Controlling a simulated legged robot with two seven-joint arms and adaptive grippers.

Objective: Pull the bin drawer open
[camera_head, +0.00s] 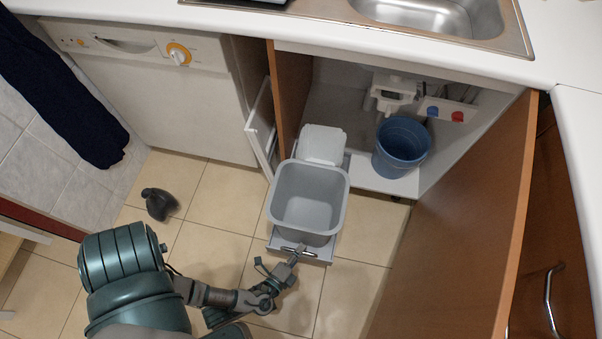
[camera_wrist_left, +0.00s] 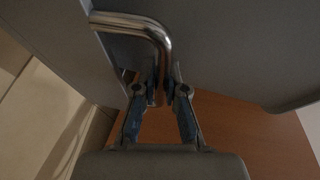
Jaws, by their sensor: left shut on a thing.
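The bin drawer (camera_head: 325,254) is a grey pull-out frame that stands out of the cabinet under the sink. It carries an open grey bin (camera_head: 308,200) with a light grey lid piece (camera_head: 321,145) behind it. A metal bar handle (camera_head: 297,251) is on the drawer's front; it also shows as a bent shiny bar in the left wrist view (camera_wrist_left: 130,22). My left gripper (camera_head: 293,260) is at the handle; in the left wrist view its fingers (camera_wrist_left: 158,85) are closed around the bar's downward end. My right gripper is not in view.
A blue bucket (camera_head: 402,147) stands in the cabinet to the right. The wooden cabinet door (camera_head: 455,220) is open on the right. A white dishwasher (camera_head: 150,90) is on the left. A dark object (camera_head: 160,203) lies on the tiled floor. Floor tiles in front of the drawer are clear.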

